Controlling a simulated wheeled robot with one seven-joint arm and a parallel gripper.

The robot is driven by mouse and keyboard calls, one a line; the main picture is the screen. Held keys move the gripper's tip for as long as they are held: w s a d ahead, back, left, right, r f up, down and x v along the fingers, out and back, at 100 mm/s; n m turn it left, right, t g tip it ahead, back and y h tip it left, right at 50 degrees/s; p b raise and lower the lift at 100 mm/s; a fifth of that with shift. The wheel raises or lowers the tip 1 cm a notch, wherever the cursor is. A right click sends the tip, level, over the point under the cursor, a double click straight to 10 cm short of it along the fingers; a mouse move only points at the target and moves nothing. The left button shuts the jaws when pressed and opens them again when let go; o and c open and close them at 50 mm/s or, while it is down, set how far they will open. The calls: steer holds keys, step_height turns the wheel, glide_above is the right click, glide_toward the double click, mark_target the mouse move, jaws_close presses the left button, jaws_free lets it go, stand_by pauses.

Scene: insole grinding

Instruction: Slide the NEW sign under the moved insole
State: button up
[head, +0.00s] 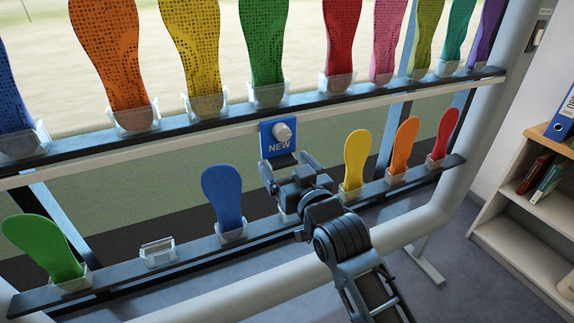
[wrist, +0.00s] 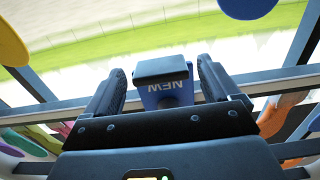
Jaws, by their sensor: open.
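A blue insole (head: 222,195) stands in a lower-rack holder left of my gripper. I cannot tell which insole was moved.
The lower rack (head: 118,278) also holds green (head: 42,245), yellow (head: 355,160), orange (head: 403,143) and red (head: 445,132) insoles. One clear holder (head: 158,252) is empty; another is partly hidden behind my gripper. A bookshelf (head: 530,215) stands at right.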

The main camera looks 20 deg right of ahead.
steer(key=c, duration=1.5)
steer(key=shift+a, duration=0.1)
